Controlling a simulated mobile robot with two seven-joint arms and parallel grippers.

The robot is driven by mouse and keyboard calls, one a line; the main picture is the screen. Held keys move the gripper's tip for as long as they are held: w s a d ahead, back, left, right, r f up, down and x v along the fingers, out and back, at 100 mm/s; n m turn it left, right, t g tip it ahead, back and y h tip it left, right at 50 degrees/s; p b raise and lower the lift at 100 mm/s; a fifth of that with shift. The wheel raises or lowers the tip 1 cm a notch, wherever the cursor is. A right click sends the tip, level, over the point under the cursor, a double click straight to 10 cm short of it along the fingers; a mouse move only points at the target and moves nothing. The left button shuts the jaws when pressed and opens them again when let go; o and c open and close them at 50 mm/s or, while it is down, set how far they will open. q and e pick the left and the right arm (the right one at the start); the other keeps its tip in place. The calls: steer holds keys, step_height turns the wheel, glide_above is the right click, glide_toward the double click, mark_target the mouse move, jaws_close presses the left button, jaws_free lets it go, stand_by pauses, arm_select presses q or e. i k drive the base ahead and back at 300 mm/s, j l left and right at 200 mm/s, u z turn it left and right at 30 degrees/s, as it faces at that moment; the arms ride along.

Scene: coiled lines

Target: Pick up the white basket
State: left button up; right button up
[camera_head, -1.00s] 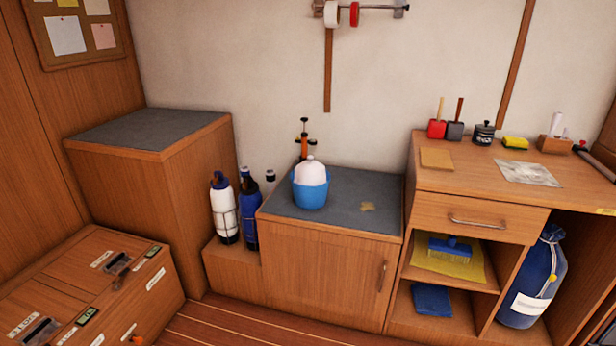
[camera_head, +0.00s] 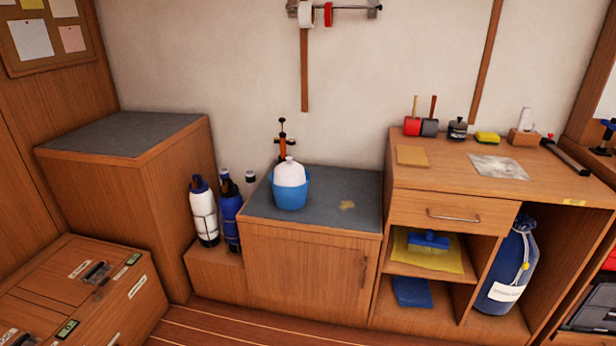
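No white basket shows in the head view. The nearest match is a blue tub (camera_head: 290,192) with a white rounded jug-like thing (camera_head: 289,173) in it. It stands on the grey top of the low wooden cabinet (camera_head: 311,271), towards the left. Neither of my grippers is in view.
Several bottles (camera_head: 204,214) stand left of the low cabinet. A taller grey-topped box (camera_head: 124,135) is at the left, with a wooden chest (camera_head: 78,290) before it. A workbench (camera_head: 450,184) with tools stands at the right, a blue sack (camera_head: 508,262) under it. Some striped floor (camera_head: 215,328) is clear.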

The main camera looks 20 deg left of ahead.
mark_target(289, 173)
steer(key=i+j+z, duration=0.2)
steer(key=z, duration=0.15)
steer(key=i+j+z, duration=0.15)
steer(key=j+z, duration=0.15)
steer(key=j, duration=0.2)
steer(key=i+j+z, duration=0.1)
steer(key=j+z, duration=0.6)
steer(key=i+j, duration=0.05)
steer(key=j, duration=0.05)
